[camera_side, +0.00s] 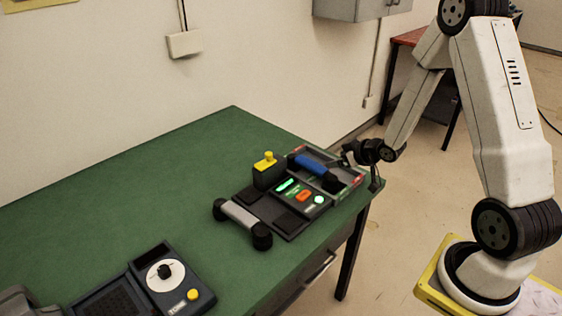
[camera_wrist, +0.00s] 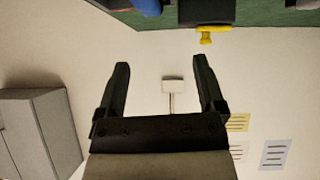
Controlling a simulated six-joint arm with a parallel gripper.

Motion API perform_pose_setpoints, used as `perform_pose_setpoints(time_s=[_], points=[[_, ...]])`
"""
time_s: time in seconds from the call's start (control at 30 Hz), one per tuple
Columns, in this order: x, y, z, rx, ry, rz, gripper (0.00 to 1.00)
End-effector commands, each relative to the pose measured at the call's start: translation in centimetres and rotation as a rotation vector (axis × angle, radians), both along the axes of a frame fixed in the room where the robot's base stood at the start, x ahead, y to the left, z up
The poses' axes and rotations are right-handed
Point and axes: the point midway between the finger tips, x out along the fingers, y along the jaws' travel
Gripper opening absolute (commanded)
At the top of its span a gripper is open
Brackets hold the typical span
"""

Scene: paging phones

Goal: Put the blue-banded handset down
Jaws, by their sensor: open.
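The blue-banded handset (camera_side: 313,165) has dark ends and lies across the grey tray with red-marked corners (camera_side: 346,192), at the right end of the green table in the side view. A blue piece, seemingly its band, shows at the top edge of the wrist view (camera_wrist: 147,5). My gripper (camera_side: 347,156) is just right of and behind the handset; whether they touch cannot be told. In the wrist view my gripper (camera_wrist: 162,70) is open, with nothing between its fingers. A grey-banded handset (camera_side: 241,217) lies left of the phone panel (camera_side: 291,205).
A dark box with a yellow knob (camera_side: 265,163) stands behind the panel, and the knob shows in the wrist view (camera_wrist: 210,34). A dial unit (camera_side: 166,275) sits at the front left. The green table (camera_side: 150,190) is clear behind it. A wall rises behind the table.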

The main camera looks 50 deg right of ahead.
Motion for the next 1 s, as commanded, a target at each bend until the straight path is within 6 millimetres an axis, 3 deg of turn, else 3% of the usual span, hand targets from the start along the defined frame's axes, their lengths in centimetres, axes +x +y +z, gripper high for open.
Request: perform_pose_setpoints(time_s=[0.27, 0.7, 0.83, 1.0], points=[[-1.9, 6.1, 2.9, -0.033, 0.231, -0.033, 0.88], [-10.5, 16.4, 5.9, 0.039, 0.597, -0.018, 0.88], [-12.2, 17.9, 6.3, 0.058, 0.656, -0.005, 0.88], [-13.0, 18.5, 6.4, 0.067, 0.685, 0.000, 0.88]])
